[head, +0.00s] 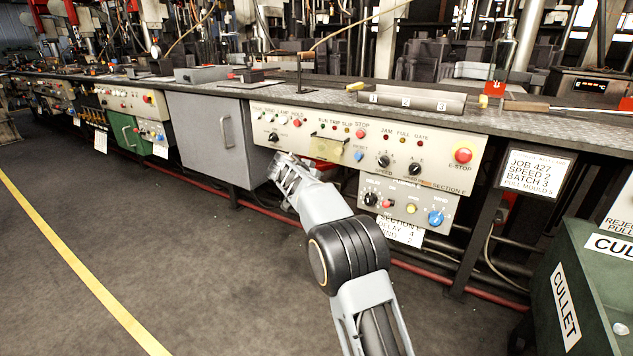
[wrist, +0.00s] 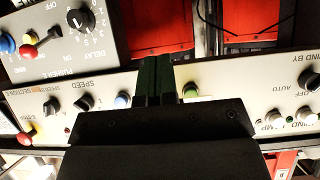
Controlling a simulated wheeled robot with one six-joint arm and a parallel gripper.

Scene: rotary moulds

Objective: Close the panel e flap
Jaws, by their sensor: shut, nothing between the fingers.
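The section E panel (head: 375,160) is a cream control panel on the bench front, with lamps, knobs and a red E-stop. A small translucent yellowish flap (head: 328,149) with a dark bar along its top is at the panel's middle. I cannot tell its exact angle. My gripper (head: 281,163) is just left of the flap and slightly lower, in front of the panel's left end. The wrist view shows the panel (wrist: 226,77) upside down, with my gripper's dark fingers (wrist: 166,80) together and empty in front of it. The flap cannot be made out there.
A lower box (head: 410,200) with knobs hangs under the panel. A grey cabinet door (head: 208,138) is to the left. A green cullet bin (head: 570,290) stands at the right. Red pipes (head: 425,272) run below the bench. The floor at the left is clear.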

